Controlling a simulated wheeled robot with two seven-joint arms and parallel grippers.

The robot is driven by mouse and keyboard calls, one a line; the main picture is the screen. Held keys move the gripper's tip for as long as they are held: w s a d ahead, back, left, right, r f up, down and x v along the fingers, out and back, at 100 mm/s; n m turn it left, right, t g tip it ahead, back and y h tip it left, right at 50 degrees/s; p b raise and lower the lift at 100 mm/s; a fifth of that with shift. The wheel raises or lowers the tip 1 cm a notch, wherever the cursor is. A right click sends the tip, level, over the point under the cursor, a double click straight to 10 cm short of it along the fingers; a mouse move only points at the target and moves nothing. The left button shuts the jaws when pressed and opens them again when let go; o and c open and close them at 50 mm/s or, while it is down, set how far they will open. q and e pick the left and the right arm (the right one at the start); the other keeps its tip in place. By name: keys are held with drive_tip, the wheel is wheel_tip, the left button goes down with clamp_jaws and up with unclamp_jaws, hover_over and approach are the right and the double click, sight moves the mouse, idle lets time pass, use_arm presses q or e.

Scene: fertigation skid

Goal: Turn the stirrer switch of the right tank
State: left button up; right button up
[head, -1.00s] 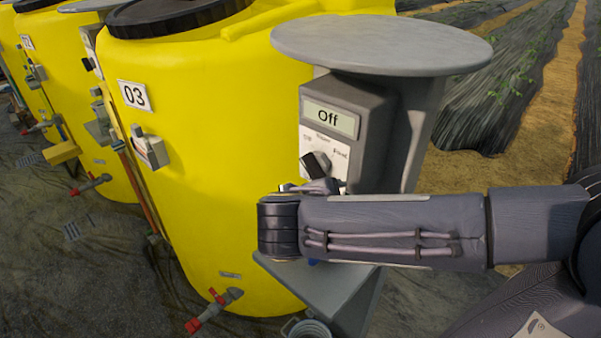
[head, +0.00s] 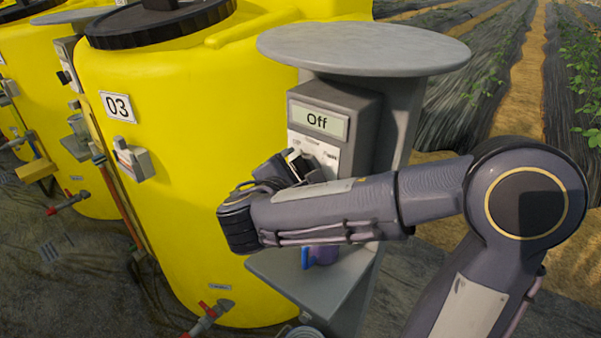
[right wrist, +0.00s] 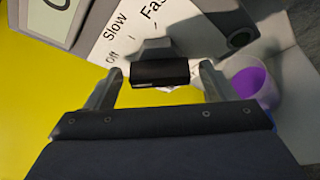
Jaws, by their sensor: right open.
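The stirrer control box (head: 355,105) stands on a grey post beside yellow tank 03 (head: 180,210), and its display (head: 318,121) reads "Off". Its switch is a black knob (right wrist: 160,73) on a white plate (right wrist: 130,32) marked Off, Slow and Fast. My right gripper (right wrist: 157,85) is open, with one finger on each side of the knob. Gaps show between the fingers and the knob, so it is not gripped. In the head view my right gripper (head: 280,170) is at the box's face, and my forearm hides the lower part of the panel. My left gripper is out of view.
A round grey plate (head: 365,48) covers the box from above. A grey shelf (head: 285,275) below holds a clear cup with purple contents (right wrist: 248,82). A small switch box (head: 133,160) and a red-handled valve (head: 215,310) are on the tank. More yellow tanks stand left.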

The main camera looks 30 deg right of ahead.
drive_tip(key=shift+w+d+f, duration=0.1)
drive_tip(key=shift+w+d, duration=0.1)
drive_tip(key=shift+d, duration=0.05)
drive_tip(key=c, duration=1)
drive_tip(key=m+t+b, duration=0.1)
drive_tip(key=m+b, duration=0.1)
drive_tip(key=b, duration=0.3)
drive_tip(key=m+t+b, duration=0.1)
drive_tip(key=m+b, duration=0.1)
drive_tip(key=b, duration=0.3)
drive_tip(key=f+m+t+b, duration=0.1)
drive_tip(key=m+b, duration=0.1)
drive_tip(key=b, duration=0.4)
drive_tip(key=shift+h, duration=0.4)
drive_tip(key=shift+r+m+b, duration=0.35)
drive_tip(key=shift+m+b, duration=0.35)
drive_tip(key=shift+b, duration=0.45)
drive_tip(key=o, duration=1)
